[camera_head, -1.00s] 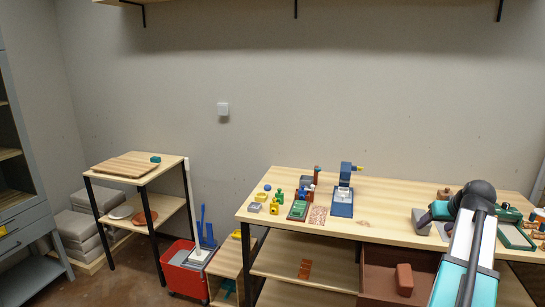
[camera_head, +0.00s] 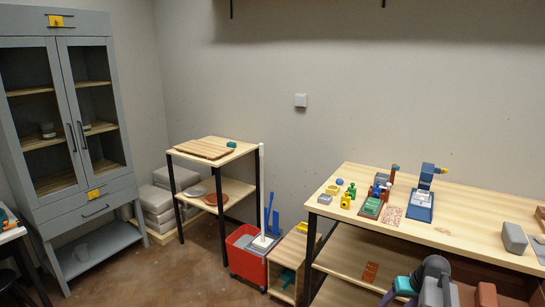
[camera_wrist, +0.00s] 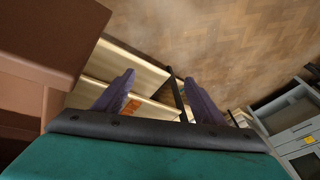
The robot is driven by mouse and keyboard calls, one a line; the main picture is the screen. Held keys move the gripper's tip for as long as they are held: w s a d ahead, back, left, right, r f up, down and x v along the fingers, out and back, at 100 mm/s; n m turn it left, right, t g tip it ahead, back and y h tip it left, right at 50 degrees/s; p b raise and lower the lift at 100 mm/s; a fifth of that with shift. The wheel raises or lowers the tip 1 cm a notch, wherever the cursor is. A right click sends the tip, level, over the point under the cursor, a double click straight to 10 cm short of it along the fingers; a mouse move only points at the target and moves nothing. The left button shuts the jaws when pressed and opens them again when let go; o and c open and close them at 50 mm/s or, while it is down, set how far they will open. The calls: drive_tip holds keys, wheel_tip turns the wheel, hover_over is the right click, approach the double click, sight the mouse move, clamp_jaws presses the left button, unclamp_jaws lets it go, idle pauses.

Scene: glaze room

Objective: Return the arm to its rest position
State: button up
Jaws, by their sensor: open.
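My arm shows at the bottom right of the head view, in front of the workbench (camera_head: 450,218), with its dark joint (camera_head: 436,268) below the bench top's front edge. A teal part of my wrist (camera_head: 405,286) points left there; the fingers are mostly cut off by the frame's lower edge. In the wrist view my gripper (camera_wrist: 160,82) has two purple fingers standing well apart. Nothing is between them but the background of shelf boards and floor, so it is open and empty.
The bench holds a blue device (camera_head: 420,207), small colourful pieces and a grey block (camera_head: 514,238). A red bin (camera_head: 247,262) and a small shelf table (camera_head: 217,152) stand left of it. A grey cabinet (camera_head: 65,120) stands far left. Brown floor (camera_head: 170,270) lies open between.

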drive_tip(key=s+a+f+n+g+b, duration=0.15)
drive_tip(key=s+a+f, duration=0.25)
drive_tip(key=a+f, duration=0.5)
drive_tip(key=s+a+f+g+y+b, duration=0.15)
drive_tip(key=s+a+f, duration=0.25)
drive_tip(key=a+f, duration=0.45)
drive_tip(key=s+a+f+n+g+h+b, duration=0.15)
drive_tip(key=s+a+f, duration=0.25)
drive_tip(key=a+f, duration=0.5)
drive_tip(key=s+a+f+g+b, duration=0.1)
drive_tip(key=s+f, duration=0.3)
drive_tip(key=s, duration=0.3)
drive_tip(key=s+a+f+g+h+b, duration=0.1)
drive_tip(key=s+a+f+g, duration=0.1)
drive_tip(key=s+f, duration=0.2)
drive_tip(key=s+a+f+m+g+b, duration=0.1)
drive_tip(key=s+f, duration=0.4)
drive_tip(key=s, duration=0.6)
drive_tip(key=shift+a+g, duration=0.35)
drive_tip(key=shift+a, duration=0.2)
drive_tip(key=shift+w, duration=0.1)
